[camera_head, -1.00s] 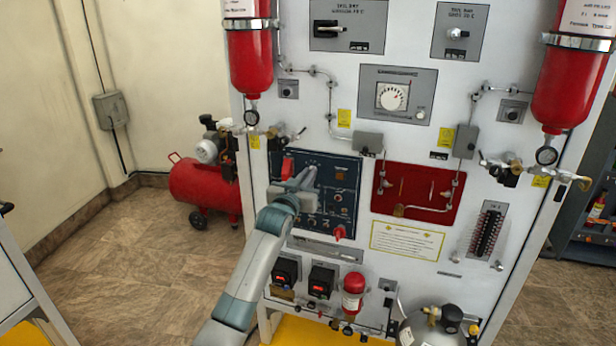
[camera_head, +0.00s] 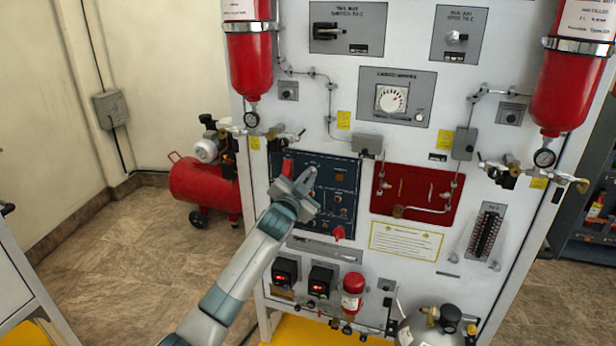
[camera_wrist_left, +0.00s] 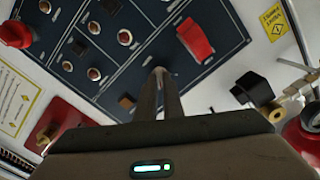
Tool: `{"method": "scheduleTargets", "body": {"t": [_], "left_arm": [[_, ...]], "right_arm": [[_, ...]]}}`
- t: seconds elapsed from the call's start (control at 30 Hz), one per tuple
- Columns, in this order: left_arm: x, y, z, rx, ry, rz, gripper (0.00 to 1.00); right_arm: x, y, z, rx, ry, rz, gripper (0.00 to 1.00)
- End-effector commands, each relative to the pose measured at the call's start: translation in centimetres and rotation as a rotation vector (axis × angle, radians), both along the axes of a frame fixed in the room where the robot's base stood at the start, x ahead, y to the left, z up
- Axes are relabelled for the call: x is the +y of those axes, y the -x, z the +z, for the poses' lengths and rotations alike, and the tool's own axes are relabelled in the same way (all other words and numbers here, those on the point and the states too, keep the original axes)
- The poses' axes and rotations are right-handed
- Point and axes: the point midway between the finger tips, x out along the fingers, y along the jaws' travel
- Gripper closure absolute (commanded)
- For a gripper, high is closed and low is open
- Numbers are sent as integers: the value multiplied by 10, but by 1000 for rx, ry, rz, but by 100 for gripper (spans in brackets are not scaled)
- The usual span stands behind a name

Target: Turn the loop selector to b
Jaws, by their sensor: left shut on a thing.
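The dark blue control panel (camera_head: 345,168) is on the front of the white trainer board, left of its middle. My left gripper (camera_head: 309,176) is at the panel's upper left area, its fingers pointing into it. In the left wrist view, the fingers (camera_wrist_left: 160,80) are close together over the blue panel (camera_wrist_left: 125,75). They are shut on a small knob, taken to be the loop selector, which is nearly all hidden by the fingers. Its pointer and the letter marks cannot be read. My right gripper is not in view.
A red switch (camera_wrist_left: 195,40) sits close to the fingers, and a red knob (camera_head: 339,233) is at the panel's lower edge. Several small round knobs and sockets fill the panel. A recessed red panel (camera_head: 415,190) lies to the right. A red compressor (camera_head: 200,185) stands behind.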

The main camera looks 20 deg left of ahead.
Motion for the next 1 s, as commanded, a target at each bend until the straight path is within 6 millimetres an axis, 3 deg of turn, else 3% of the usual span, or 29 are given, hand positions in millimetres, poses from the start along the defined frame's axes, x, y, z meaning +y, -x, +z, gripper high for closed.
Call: {"method": "scheduleTargets", "body": {"t": [0.3,0.8,0.9,1.0], "left_arm": [[0,0,0,-5,-158,0,100],[0,0,0,-6,-187,0,100],[0,0,0,-7,-186,-1,74],[0,0,0,-7,-186,-1,74]], "right_arm": [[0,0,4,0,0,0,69],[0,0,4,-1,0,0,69],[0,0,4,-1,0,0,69],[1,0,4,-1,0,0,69]]}}
